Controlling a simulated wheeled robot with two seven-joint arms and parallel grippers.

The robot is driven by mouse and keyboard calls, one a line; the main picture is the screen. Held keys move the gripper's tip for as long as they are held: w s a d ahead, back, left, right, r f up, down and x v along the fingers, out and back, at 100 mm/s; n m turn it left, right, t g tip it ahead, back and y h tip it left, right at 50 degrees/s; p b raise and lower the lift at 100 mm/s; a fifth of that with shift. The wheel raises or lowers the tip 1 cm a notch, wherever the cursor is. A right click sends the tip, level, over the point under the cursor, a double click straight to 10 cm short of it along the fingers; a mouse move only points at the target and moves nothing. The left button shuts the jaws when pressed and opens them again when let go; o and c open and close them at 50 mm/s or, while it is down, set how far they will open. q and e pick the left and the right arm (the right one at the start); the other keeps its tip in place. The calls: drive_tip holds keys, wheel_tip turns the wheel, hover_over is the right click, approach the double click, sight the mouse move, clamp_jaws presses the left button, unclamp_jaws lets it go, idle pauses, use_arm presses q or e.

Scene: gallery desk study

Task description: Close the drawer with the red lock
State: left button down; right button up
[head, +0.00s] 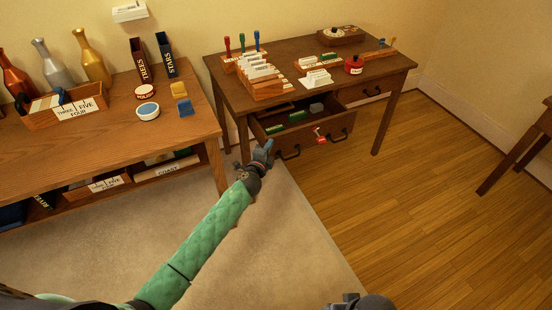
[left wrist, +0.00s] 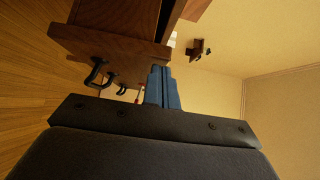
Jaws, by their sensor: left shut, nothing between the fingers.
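The drawer (head: 340,122) with the red lock (head: 319,135) stands pulled out from the dark desk (head: 290,70). Its front has two dark handles, and green and grey things lie inside. My left gripper (head: 264,148) is shut and empty, near the left end of the drawer front. I cannot tell whether it touches the drawer. In the left wrist view the blue fingers (left wrist: 163,88) are together, with the wooden drawer front (left wrist: 105,48), a dark handle (left wrist: 97,72) and a bit of red beyond them. My right gripper (head: 350,301) shows only partly at the bottom edge; its jaws are unclear.
A second drawer (head: 375,90) to the right looks shut. Card trays, stamps and a red pot (head: 353,65) stand on the desk. A wooden table (head: 110,125) with bottles is at left.

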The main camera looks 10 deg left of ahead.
sight(254, 122)
use_arm(q)
drive_tip(key=w+a, duration=0.2)
drive_tip(key=w, duration=0.1)
drive_tip(key=w+a+b, duration=0.1)
drive_tip(key=w+a, duration=0.2)
drive_tip(key=w, duration=0.1)
drive_tip(key=w+a+b, duration=0.1)
drive_tip(key=w+a, duration=0.2)
drive_tip(key=shift+w, duration=0.35)
drive_tip(key=shift+w+a, duration=0.3)
drive_tip(key=shift+w, duration=0.25)
drive_tip(key=shift+w+a, duration=0.15)
drive_tip(key=shift+w, duration=0.1)
use_arm(e)
drive_tip(key=shift+t+y, duration=0.4)
drive_tip(key=shift+y, duration=0.1)
drive_tip(key=a+f, duration=0.2)
drive_tip(key=w+a+f, duration=0.1)
drive_tip(key=a+f, duration=0.1)
drive_tip(key=shift+w+f, duration=0.1)
drive_tip(key=shift+f, duration=0.05)
